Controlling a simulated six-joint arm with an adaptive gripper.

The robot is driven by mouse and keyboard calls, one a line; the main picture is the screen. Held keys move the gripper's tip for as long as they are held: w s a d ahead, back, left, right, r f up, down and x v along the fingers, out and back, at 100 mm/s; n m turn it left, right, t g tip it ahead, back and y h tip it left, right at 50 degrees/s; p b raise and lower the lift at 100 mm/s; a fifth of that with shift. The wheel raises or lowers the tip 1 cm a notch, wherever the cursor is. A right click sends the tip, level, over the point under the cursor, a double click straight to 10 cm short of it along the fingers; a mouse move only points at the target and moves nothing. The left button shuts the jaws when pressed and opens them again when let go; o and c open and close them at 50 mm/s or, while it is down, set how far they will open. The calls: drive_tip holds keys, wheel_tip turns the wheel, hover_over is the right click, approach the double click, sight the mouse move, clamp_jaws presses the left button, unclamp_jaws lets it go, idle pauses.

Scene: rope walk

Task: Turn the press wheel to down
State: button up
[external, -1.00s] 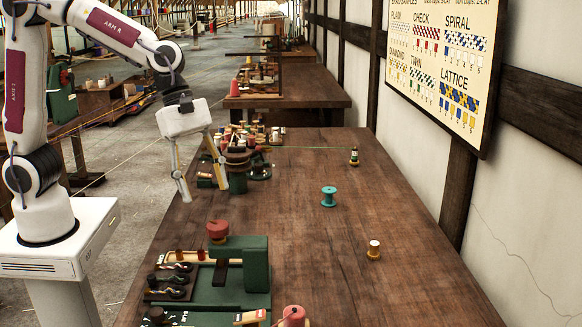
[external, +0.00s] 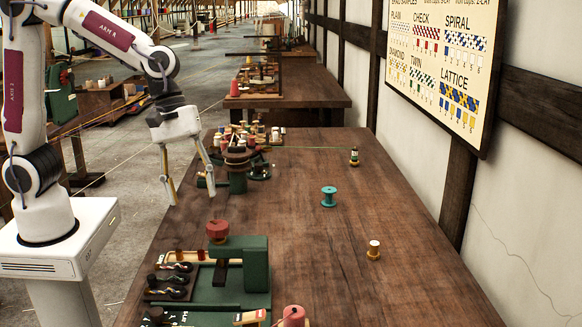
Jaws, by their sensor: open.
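A green press-like device (external: 255,270) stands at the near left of the table, with a dark plate under its arm. A round red knob (external: 218,230) sits on top at its left; it may be the press wheel, but I cannot tell which way it is set. My gripper (external: 192,198) is open and empty, with its two fingers spread and pointing down. It hangs by the table's left edge, behind the knob in the picture and apart from it.
Several spools crowd around a green stand (external: 238,172) just right of my gripper. A teal spool (external: 328,197) and a small white-topped spool (external: 374,250) stand on the right of the table (external: 330,260). Dark coiled pieces (external: 172,282) lie left of the press.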

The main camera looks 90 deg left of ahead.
drive_tip(key=s+a+r+m+t+y, duration=0.1)
drive_tip(key=s+a+r+m, duration=0.2)
drive_tip(key=s+m, duration=0.6)
drive_tip(key=s+a+r+m+t+y, duration=0.1)
drive_tip(key=s+a+r+m, duration=0.3)
drive_tip(key=s+m, duration=0.5)
drive_tip(key=shift+s+a+t+y, duration=0.4)
drive_tip(key=shift+s+a+t, duration=0.1)
drive_tip(key=shift+s, duration=0.25)
idle(1.4)
drive_tip(key=shift+f, duration=0.1)
idle(0.5)
